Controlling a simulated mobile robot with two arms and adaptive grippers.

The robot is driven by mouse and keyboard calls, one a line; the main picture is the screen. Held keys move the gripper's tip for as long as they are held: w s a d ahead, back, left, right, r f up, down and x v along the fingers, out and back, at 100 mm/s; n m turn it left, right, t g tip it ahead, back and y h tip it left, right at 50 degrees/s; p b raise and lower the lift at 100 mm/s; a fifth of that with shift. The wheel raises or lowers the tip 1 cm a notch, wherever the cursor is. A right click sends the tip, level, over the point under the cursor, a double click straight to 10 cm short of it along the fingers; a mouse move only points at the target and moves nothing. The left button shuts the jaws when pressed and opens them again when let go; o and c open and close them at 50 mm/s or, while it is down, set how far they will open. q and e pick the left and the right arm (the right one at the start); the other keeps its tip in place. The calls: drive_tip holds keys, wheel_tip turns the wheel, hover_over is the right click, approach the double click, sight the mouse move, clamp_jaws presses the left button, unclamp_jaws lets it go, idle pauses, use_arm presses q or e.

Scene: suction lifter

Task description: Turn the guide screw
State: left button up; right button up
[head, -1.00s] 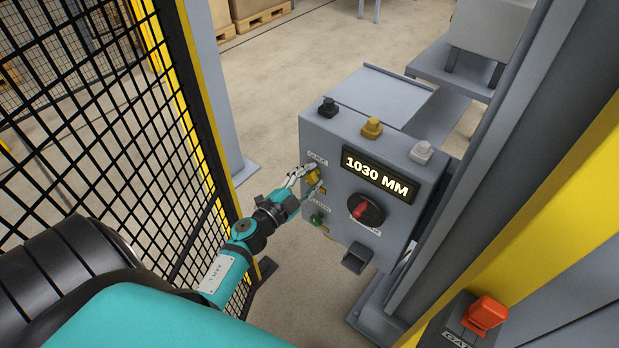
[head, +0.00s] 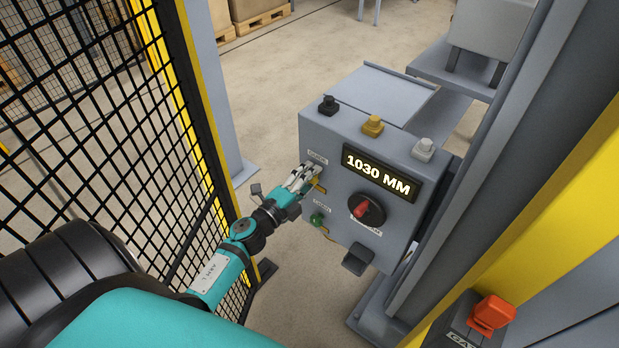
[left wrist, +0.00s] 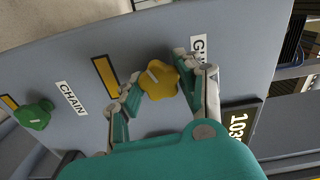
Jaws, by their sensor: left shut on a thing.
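The guide screw is a yellow lobed knob (left wrist: 159,82) with a pale line on its face, beside a partly covered label in the left wrist view. My left gripper (head: 312,178) is at the upper left of the grey control box (head: 345,215) and shut on this knob. In the left wrist view its fingers (left wrist: 160,88) stand on two sides of the knob. In the head view the fingers hide most of it. My right gripper is not in view.
A green knob (left wrist: 34,115) marked CHAIN sits beside it on the same panel. The display (head: 378,176) reads 1030 MM. A red-and-black dial (head: 365,210) sits below the display. Black mesh fencing (head: 100,130) stands left of my arm, and a grey column (head: 470,150) stands right of the box.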

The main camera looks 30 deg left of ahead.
use_arm(q)
drive_tip(key=shift+f, duration=0.1)
idle(0.3)
drive_tip(key=o, duration=1.2)
drive_tip(key=shift+s, duration=0.1)
drive_tip(key=s, duration=0.7)
drive_tip(key=shift+s+a, duration=0.2)
drive_tip(key=shift+a, duration=0.05)
